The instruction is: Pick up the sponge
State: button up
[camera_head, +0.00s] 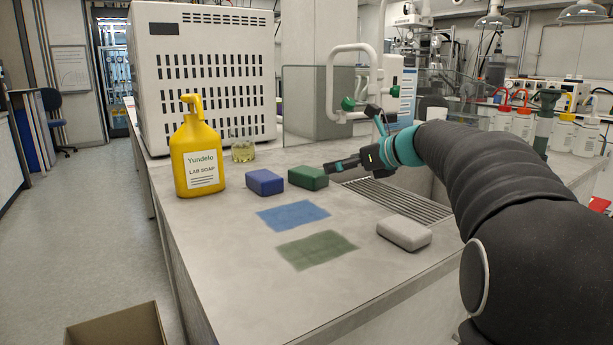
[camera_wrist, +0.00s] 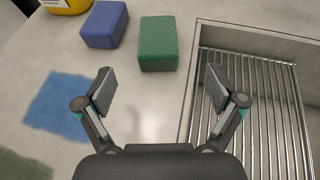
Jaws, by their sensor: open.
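Three sponge-like blocks lie on the grey counter. A blue one (camera_head: 265,182) and a green one (camera_head: 308,177) lie side by side near the soap bottle, and a pale grey one (camera_head: 404,233) lies nearer the front, right of the cloths. The pictures do not show which one is meant. My gripper (camera_head: 350,164) is just right of the green block. In the wrist view my gripper (camera_wrist: 160,90) is open and empty, with the green block (camera_wrist: 158,43) ahead between its fingers and the blue block (camera_wrist: 104,24) left of it. The grey block is out of the wrist view.
A blue cloth (camera_head: 293,215) and a green cloth (camera_head: 317,249) lie flat in front. A drain grate (camera_head: 398,202) is to the right.

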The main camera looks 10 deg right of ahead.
aim_at(317, 173)
jog(key=x, duration=0.6)
jog(key=shift+s+f, duration=0.1)
jog(key=shift+f+x, duration=0.15)
jog(key=shift+x, duration=1.15)
jog(key=shift+f+x, duration=0.15)
jog(key=shift+x, duration=1.2)
jog(key=shift+s, duration=0.25)
jog(key=c, duration=1)
